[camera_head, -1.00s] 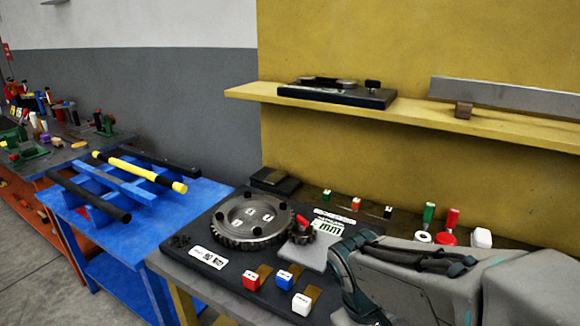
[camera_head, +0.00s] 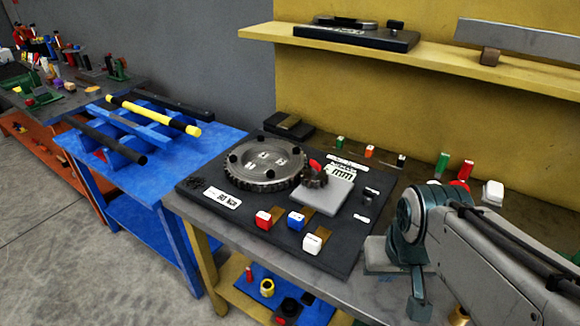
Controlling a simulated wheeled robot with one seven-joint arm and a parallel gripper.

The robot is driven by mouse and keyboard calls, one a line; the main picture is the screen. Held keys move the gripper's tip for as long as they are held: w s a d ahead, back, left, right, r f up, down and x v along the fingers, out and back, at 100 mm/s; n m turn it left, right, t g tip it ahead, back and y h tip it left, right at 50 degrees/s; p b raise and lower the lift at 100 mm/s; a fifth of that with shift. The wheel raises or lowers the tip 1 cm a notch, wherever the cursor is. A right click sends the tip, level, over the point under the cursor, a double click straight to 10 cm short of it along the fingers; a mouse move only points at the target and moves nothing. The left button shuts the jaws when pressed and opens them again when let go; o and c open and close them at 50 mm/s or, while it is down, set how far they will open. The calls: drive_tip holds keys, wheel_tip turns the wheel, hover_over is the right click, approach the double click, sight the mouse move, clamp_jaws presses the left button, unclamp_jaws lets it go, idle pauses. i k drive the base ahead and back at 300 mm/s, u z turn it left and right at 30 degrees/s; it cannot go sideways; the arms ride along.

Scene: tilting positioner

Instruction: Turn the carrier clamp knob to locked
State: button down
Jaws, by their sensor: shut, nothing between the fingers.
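A dark fixture board (camera_head: 205,180) lies on the grey bench and carries a round toothed plate (camera_head: 265,162) with several dark studs. A small dark gear (camera_head: 316,179) with a red part (camera_head: 315,164) sits beside it, at a light grey plate (camera_head: 328,197). A small dark knob-like piece (camera_head: 371,193) stands at the board's right side. I cannot tell which part is the carrier clamp knob, or its setting. My gripper (camera_head: 418,308) appears side-on below my wrist, shut and empty, at the bench's front right, apart from the board. Its fingertips are unclear.
Red (camera_head: 263,220), blue (camera_head: 295,220) and white (camera_head: 317,241) blocks line the board's front. Small coloured pieces stand behind it. A yellow shelf (camera_head: 430,60) overhangs the back. A grey block (camera_head: 393,256) lies near my arm. A blue table (camera_head: 205,158) stands left.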

sight(369, 195)
drive_tip(key=u, duration=1.3)
drive_tip(key=i, duration=0.35)
drive_tip(key=z, duration=1.7)
